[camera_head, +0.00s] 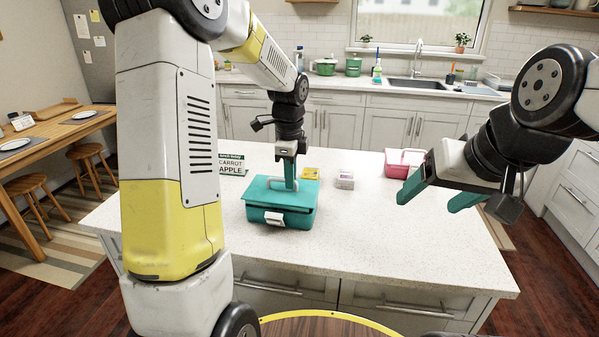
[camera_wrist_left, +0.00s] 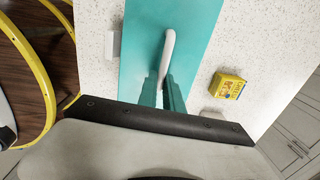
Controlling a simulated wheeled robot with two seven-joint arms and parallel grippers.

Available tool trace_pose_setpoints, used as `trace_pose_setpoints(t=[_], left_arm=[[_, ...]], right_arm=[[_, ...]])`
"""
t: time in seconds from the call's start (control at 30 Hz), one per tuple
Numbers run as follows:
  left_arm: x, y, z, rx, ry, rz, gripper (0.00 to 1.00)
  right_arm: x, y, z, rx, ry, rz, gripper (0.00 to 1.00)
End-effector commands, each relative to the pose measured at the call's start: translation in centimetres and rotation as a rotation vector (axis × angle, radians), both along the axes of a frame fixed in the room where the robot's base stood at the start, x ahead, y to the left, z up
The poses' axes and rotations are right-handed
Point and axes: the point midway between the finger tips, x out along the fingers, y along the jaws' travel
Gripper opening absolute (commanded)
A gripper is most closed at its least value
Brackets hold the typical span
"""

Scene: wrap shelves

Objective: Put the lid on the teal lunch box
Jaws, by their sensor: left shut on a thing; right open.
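The teal lunch box (camera_head: 290,217) stands on the white counter with a pale latch (camera_head: 273,219) on its front. Its teal lid (camera_head: 262,187) lies over the box top in the head view; whether it is fully seated I cannot tell. The lid (camera_wrist_left: 200,30) fills the upper middle of the left wrist view, with a white handle (camera_wrist_left: 169,48). My left gripper (camera_head: 291,184) points down over the lid, its fingers (camera_wrist_left: 163,88) shut on the handle. My right gripper (camera_head: 432,200) is open and empty above the counter's right side.
Behind the box are a yellow packet (camera_head: 310,173), a small pale box (camera_head: 345,180) and a sign reading CARROT APPLE (camera_head: 231,164). A pink container (camera_head: 397,161) stands further right. The front right of the counter (camera_head: 400,240) is clear.

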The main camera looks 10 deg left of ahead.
Motion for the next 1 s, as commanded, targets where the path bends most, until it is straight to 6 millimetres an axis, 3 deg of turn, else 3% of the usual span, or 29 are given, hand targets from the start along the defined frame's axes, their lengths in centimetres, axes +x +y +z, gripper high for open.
trace_pose_setpoints(t=[1.0], left_arm=[[0.01, 0.04, -0.56, 0.001, 0.005, 0.001, 0.00]], right_arm=[[0.00, 0.00, 0.00, 0.000, 0.000, 0.000, 0.74]])
